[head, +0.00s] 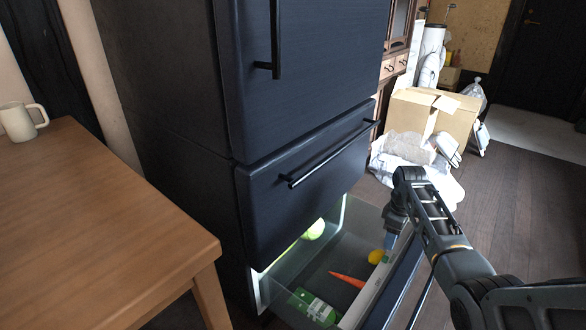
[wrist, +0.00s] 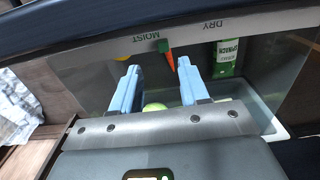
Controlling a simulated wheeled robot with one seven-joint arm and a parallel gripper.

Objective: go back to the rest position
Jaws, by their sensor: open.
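My gripper (head: 389,246) points down over the front of the open bottom drawer (head: 352,215) of a dark fridge (head: 180,80). In the wrist view my gripper (wrist: 157,68) shows two pale blue fingers spread apart with nothing between them. A yellow lemon (head: 376,257) lies in the drawer close to the fingers in the head view. An orange carrot (head: 347,280), a green package (head: 314,307) and a round green item (head: 314,229) also lie in the drawer. The wrist view shows "SPINACH" on the package (wrist: 227,57).
A wooden table (head: 100,220) with a cream mug (head: 22,121) stands at the left. The upper fridge drawer (head: 300,175) and the door above are shut. A cardboard box (head: 433,118) and white bags (head: 410,160) lie behind my arm. Dark floor (head: 530,205) is clear at the right.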

